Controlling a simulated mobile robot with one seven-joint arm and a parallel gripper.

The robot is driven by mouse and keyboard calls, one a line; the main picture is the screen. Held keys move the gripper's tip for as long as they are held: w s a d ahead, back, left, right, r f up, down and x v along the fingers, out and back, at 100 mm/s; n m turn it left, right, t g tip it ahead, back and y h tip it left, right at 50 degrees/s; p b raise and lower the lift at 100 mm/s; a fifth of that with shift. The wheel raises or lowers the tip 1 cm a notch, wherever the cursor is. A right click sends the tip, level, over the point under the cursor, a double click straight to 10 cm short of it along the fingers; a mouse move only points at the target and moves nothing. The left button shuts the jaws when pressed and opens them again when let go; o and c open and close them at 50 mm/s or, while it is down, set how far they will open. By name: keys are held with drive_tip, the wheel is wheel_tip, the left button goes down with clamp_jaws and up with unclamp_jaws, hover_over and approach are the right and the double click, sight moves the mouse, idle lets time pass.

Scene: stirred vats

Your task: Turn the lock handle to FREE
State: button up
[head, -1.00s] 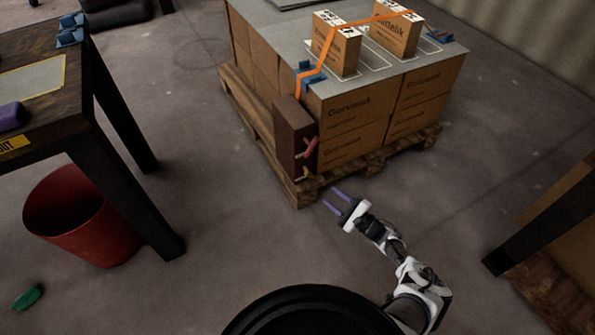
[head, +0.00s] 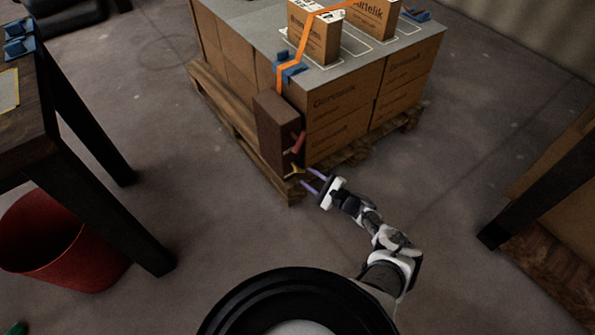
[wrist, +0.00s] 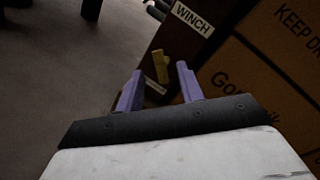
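The yellow lock handle (wrist: 161,66) sits on the face of a dark brown winch box (head: 268,122). In the wrist view it stands nearly upright, leaning slightly, beside a small pale label that I cannot read. In the head view the yellow handle (head: 297,169) is small, low on the box. My gripper (head: 308,178) is just right of the box's lower end, fingers pointing at it. In the wrist view its two purple fingers (wrist: 159,78) are apart, with the handle seen between and beyond their tips. Nothing is held, and no contact shows.
A red handle (head: 299,143) juts out above the yellow one. A WINCH label (wrist: 193,18) is on the box. Cartons (head: 340,115) stand on a wooden pallet (head: 235,130), with an orange strap (head: 303,40) above. A table and red bin (head: 60,245) are left; floor between is clear.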

sight(300, 172)
drive_tip(key=b+x, duration=0.1)
drive_tip(key=x, duration=0.5)
drive_tip(key=shift+c, duration=0.5)
clamp_jaws()
